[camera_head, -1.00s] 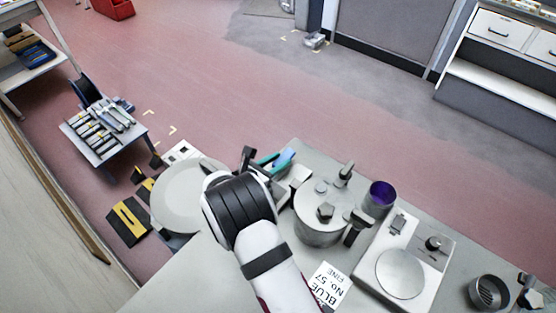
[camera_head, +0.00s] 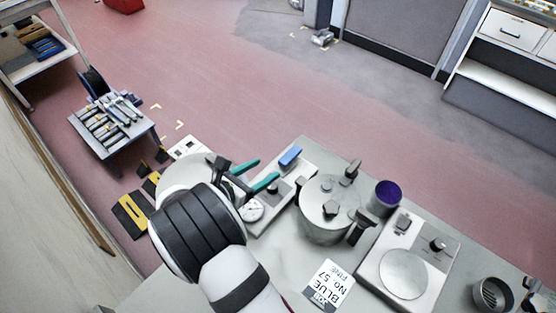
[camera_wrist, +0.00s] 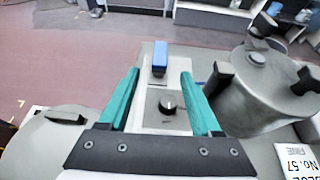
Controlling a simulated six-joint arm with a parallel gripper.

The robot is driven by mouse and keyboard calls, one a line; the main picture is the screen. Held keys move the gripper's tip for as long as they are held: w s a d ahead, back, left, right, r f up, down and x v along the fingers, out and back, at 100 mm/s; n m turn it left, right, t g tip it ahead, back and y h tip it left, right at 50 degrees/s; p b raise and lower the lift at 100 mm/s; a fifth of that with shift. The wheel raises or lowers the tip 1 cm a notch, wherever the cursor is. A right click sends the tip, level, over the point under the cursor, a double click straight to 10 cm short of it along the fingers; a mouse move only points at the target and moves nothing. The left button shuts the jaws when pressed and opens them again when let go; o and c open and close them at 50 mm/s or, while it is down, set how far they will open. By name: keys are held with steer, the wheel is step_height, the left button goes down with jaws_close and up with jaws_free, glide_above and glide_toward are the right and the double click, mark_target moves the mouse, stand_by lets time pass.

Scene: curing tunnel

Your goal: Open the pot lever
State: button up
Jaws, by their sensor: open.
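The pot (camera_head: 322,228) is a grey metal vessel with a flat lid on the bench, right of my gripper; it also shows at the right of the wrist view (camera_wrist: 250,105). Dark lever-like fittings stand at its rim, one at the far side (camera_head: 351,171) and one at the near right (camera_head: 358,228). I cannot tell which is the pot lever. My gripper (camera_head: 268,168) has two teal fingers, spread apart and empty. It points over a pale control box (camera_head: 262,212), left of the pot and apart from it.
The box carries a black knob (camera_wrist: 168,104) and a blue block (camera_wrist: 160,58). A purple-lined cup (camera_head: 387,194) and a pale device with a round plate (camera_head: 403,273) stand right of the pot. A "BLUE No. 57" card (camera_head: 328,286) lies in front. A round pale plate (camera_wrist: 50,140) is left.

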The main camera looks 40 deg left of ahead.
steer(key=v, duration=0.6)
steer(key=shift+w, duration=0.1)
